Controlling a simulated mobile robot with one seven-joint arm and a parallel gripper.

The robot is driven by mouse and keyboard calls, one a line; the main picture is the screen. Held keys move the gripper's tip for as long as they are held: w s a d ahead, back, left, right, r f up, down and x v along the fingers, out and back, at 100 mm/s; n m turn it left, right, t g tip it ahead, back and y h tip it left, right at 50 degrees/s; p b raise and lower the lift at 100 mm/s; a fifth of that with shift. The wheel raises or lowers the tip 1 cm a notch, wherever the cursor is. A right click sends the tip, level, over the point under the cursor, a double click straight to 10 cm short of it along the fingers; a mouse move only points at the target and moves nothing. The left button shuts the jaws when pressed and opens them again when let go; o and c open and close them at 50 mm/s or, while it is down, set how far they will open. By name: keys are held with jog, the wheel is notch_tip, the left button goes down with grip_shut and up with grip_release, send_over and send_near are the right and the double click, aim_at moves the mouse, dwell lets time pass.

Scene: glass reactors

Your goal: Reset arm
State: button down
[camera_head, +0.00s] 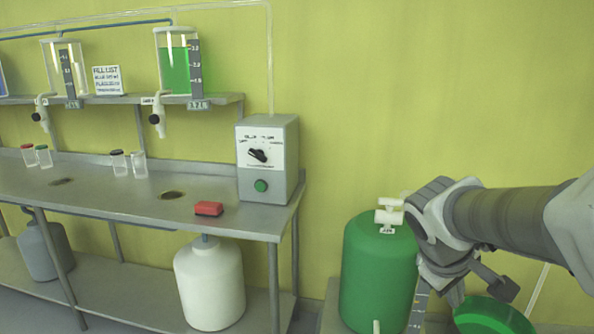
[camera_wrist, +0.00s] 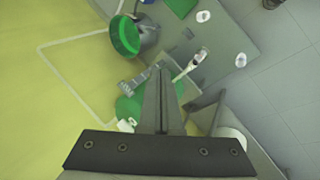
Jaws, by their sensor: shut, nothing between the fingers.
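My gripper (camera_wrist: 161,72) shows in the wrist view with its two long dark fingers together and nothing between them. In the head view my arm reaches in from the right edge, and its wrist is in front of the wall, just right of the green tank (camera_head: 375,275). In the wrist view the green tank (camera_wrist: 130,107) lies partly behind the fingers. I see no contact with it.
A steel bench (camera_head: 110,200) at left carries a grey control box (camera_head: 267,160), a red block (camera_head: 209,208) and several capped jars. A white tank (camera_head: 210,285) stands below. A green-topped vessel (camera_wrist: 125,36) is near my arm. The wall area above the green tank is clear.

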jog(key=s+a+r+m+t+y, duration=0.15)
jog(key=s+a+m+y, duration=0.35)
jog(key=s+a, duration=0.7)
notch_tip(320, 180, up, 20)
jog(key=p, duration=2)
jog(key=shift+t+p, duration=0.3)
jog(key=shift+t, duration=0.05)
jog(key=shift+d, duration=0.1)
